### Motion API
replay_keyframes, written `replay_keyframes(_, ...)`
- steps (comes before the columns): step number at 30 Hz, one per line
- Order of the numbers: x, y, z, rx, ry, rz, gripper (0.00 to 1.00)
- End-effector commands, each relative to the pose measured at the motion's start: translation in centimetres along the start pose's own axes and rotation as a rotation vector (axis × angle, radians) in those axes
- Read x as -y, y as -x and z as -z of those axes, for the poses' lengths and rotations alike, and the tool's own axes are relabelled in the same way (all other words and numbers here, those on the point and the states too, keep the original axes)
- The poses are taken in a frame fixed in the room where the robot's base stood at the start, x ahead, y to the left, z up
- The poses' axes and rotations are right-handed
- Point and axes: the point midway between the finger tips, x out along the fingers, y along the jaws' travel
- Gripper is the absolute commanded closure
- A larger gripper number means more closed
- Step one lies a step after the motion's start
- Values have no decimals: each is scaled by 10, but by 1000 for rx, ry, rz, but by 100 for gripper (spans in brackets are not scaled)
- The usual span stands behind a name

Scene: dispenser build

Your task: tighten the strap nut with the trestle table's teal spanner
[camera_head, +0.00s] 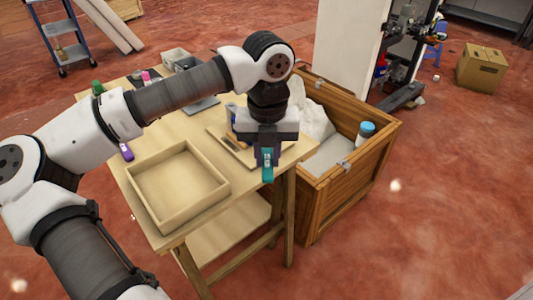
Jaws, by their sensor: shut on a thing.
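My gripper (267,150) is over the right front edge of the trestle table, pointing down. It is shut on the teal spanner (267,165), which hangs down between the fingers and stands clear of the tabletop. The trestle table (165,138) is pale wood with a lower shelf. I cannot make out a strap or a strap nut in this view; my arm and gripper hide part of the table behind them.
An empty shallow wooden tray (177,233) sits at the table's near end. A wooden crate (345,185) with white material and a blue-capped bottle (365,133) stands right of the table. Small bottles and grey bins (175,57) are at the far end.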

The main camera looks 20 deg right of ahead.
Motion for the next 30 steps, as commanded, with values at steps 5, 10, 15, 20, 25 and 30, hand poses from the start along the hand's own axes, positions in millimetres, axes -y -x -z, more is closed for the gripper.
replay_keyframes(5, 0, 3, 0, 1, 1, 0, 100)
replay_keyframes(10, 0, 12, 0, 1, 1, 0, 100)
replay_keyframes(15, 0, 20, 0, 1, 0, 0, 100)
replay_keyframes(20, 0, 28, 0, 1, 0, 0, 100)
replay_keyframes(25, 0, 37, 0, 1, 0, 0, 100)
replay_keyframes(30, 0, 41, 0, 0, 0, 0, 100)
